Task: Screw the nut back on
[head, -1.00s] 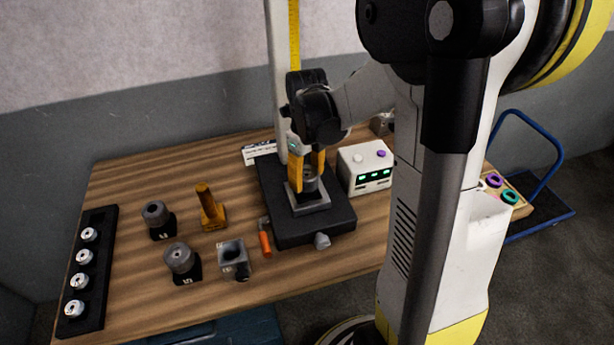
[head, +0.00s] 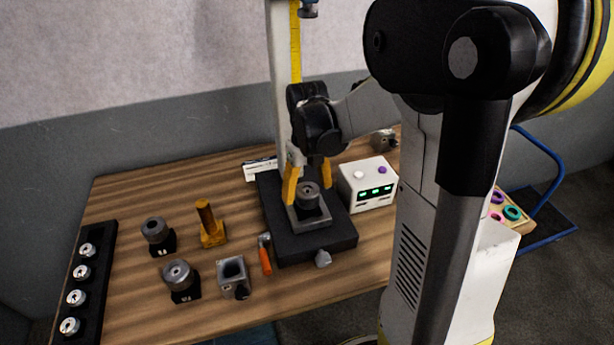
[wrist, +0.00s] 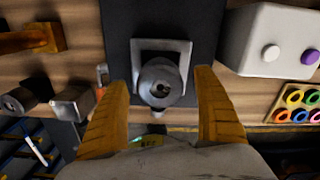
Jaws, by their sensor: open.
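A grey round part with a dark hole in its top (head: 309,190) sits on a square grey block (head: 312,217) on the black base of the stand. It looks like the nut, but I cannot tell it apart from what it sits on. In the wrist view the round part (wrist: 161,80) lies between my two yellow fingers. My gripper (head: 306,194) is open, its fingers on either side of the round part, with gaps visible in the wrist view (wrist: 162,84). How far down the fingers reach is hard to tell.
The stand's black base (head: 340,238) has a tall post with a yellow scale behind my gripper. A white box with displays (head: 368,186) stands close on the right. An orange-handled tool (head: 265,258), a yellow post (head: 210,224) and several grey parts lie left.

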